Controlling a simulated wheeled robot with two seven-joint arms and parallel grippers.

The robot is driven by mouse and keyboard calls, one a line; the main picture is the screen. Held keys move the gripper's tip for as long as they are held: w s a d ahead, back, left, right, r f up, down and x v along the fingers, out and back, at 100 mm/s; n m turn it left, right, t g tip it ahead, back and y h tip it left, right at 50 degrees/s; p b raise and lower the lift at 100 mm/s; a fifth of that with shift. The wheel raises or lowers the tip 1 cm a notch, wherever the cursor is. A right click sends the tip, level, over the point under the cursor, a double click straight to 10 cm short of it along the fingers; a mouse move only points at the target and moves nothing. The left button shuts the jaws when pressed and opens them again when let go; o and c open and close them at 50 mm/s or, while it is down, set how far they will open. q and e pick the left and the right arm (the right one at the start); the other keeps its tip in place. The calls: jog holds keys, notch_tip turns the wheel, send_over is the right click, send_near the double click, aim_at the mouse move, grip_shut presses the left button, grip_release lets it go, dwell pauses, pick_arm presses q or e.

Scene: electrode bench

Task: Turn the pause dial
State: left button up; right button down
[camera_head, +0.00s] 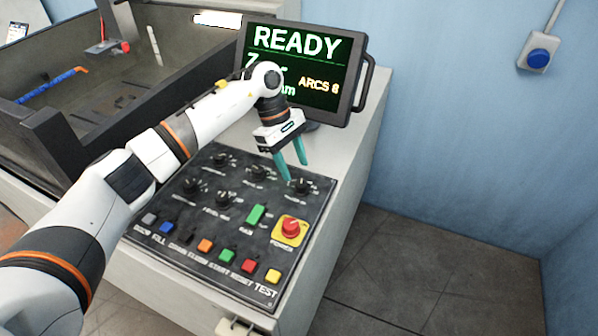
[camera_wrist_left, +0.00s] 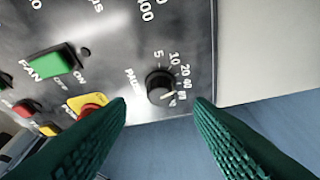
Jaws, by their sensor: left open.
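The pause dial (camera_head: 302,187) is a small black knob at the right edge of the dark control panel (camera_head: 322,200). In the left wrist view the dial (camera_wrist_left: 157,84) shows a numbered scale around it, and its pale pointer line points to the lower right, toward the high end of the scale. My left gripper (camera_head: 291,170) has teal fingers, open and empty, just above the dial. In the left wrist view the gripper's fingertips (camera_wrist_left: 162,103) stand apart on either side of the dial, and I see no contact. My right gripper is not in view.
A red power knob (camera_head: 291,228) on a yellow plate and a green fan switch (camera_head: 255,215) sit near the dial. Several other black dials and coloured buttons fill the panel. A monitor (camera_head: 340,75) reading READY stands behind. An open dark tank (camera_head: 45,135) is at left.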

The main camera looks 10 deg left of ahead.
aim_at(301, 183)
pick_arm(q)
jog(key=shift+p+x, duration=0.5)
jog(key=shift+x, duration=1.8)
jog(key=shift+c, duration=0.2)
jog(key=c, duration=0.9)
